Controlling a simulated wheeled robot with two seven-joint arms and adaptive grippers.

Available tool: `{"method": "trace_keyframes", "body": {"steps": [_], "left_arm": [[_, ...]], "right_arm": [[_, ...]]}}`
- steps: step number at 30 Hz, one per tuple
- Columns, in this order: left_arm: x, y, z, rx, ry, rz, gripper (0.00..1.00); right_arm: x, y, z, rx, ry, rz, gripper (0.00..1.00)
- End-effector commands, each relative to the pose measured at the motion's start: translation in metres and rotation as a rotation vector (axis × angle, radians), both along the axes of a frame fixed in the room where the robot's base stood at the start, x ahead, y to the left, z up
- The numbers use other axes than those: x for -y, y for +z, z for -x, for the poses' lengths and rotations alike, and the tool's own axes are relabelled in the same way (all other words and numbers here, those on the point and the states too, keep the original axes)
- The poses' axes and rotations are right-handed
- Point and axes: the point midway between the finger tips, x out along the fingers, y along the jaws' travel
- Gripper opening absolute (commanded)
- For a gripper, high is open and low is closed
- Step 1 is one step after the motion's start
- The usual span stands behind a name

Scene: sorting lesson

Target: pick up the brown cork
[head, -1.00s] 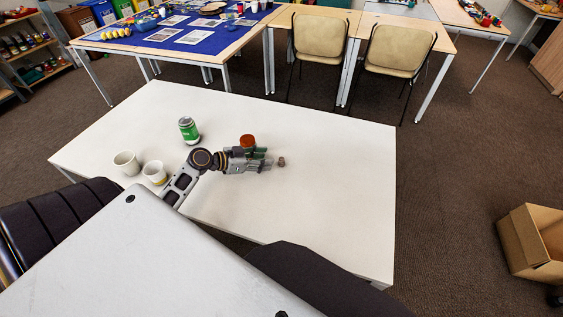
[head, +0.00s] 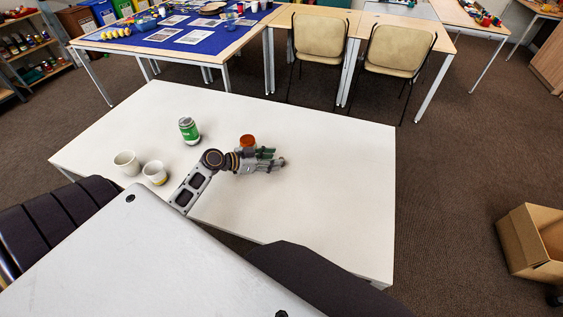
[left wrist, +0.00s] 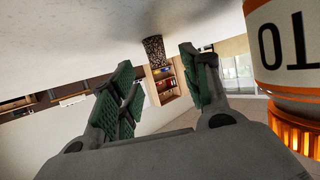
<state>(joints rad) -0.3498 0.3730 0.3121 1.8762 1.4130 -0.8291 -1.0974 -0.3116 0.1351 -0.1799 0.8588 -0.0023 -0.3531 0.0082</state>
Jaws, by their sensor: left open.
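The brown cork (left wrist: 153,48) is a dark, speckled short cylinder on the white table (head: 330,170). In the left wrist view it shows beyond and between the green-padded fingers of my left gripper (left wrist: 157,66), which is open with nothing held. In the head view my left gripper (head: 275,160) lies low over the table, its fingers pointing right. The cork is largely hidden at the fingertips there. I cannot tell whether a finger touches it. My right gripper is not in view.
The table's right side is clear.

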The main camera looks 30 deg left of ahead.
Motion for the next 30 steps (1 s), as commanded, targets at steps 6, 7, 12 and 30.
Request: {"method": "trace_keyframes", "body": {"steps": [6, 7, 12, 30], "left_arm": [[0.01, -0.009, -0.016, 0.0, 0.0, 0.001, 0.47], [0.011, -0.01, -0.018, 0.0, 0.0, 0.001, 0.47], [0.015, -0.013, -0.024, 0.0, 0.0, 0.0, 0.47], [0.015, -0.014, -0.024, 0.0, 0.0, 0.001, 0.34]], "right_arm": [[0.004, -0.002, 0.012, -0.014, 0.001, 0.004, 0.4], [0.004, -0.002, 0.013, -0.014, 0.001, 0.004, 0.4], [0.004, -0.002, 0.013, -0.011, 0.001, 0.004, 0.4], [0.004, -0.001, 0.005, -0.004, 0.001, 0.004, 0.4]]}}
